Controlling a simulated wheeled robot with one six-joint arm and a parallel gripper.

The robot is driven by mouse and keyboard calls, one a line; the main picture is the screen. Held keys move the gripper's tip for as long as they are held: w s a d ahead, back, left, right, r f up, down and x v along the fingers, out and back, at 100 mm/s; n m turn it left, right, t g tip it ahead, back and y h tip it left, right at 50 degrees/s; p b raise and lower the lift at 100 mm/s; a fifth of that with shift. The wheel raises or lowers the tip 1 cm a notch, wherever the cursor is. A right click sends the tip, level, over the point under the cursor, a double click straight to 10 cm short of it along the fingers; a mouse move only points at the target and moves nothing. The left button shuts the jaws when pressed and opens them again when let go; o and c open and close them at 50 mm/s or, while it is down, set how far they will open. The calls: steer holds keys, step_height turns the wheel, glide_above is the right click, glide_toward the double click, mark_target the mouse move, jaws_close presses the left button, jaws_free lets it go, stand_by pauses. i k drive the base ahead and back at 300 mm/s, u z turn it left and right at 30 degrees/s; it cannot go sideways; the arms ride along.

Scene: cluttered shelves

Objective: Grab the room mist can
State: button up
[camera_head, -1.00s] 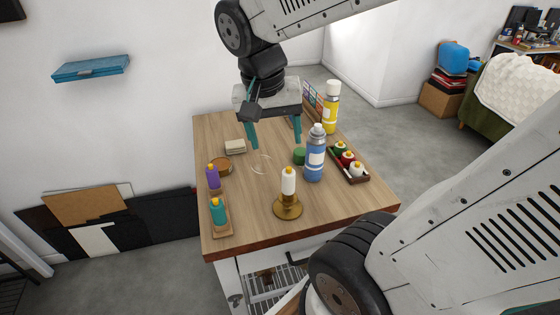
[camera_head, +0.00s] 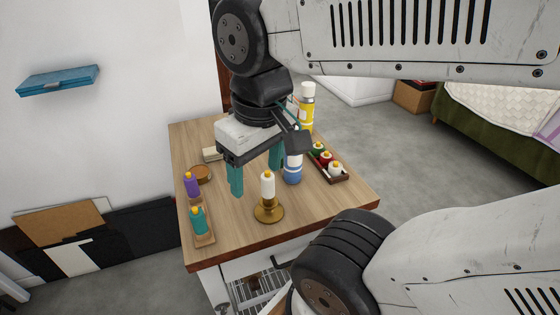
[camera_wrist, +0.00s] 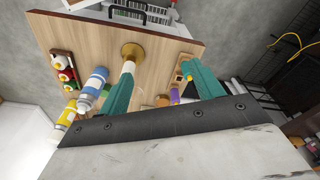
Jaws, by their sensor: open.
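Two spray-type cans stand on the wooden table (camera_head: 225,222); their labels are too small to read, so I cannot tell which is the room mist can. One is a blue and white can (camera_head: 293,172), partly hidden behind my gripper (camera_head: 256,181). The other is a yellow can with a white cap (camera_head: 306,112) at the back. My gripper is open and empty above the table, fingers pointing down. In the wrist view, the blue can (camera_wrist: 93,88) and yellow can (camera_wrist: 66,116) lie left of my gripper (camera_wrist: 160,67), outside the jaws.
A white candle in a brass holder (camera_head: 269,209) stands near the front, close to the fingers. A tray of small bottles (camera_head: 338,179) is right of the blue can. Purple (camera_head: 191,185) and teal (camera_head: 198,221) bottles stand at the left. The front right tabletop is clear.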

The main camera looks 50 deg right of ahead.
mark_target(292, 164)
steer(key=k, duration=0.5)
steer(key=z, duration=3.8)
steer(key=k, duration=2.05)
steer(key=u, duration=1.7)
steer(key=i, duration=0.5)
steer(key=u, duration=0.05)
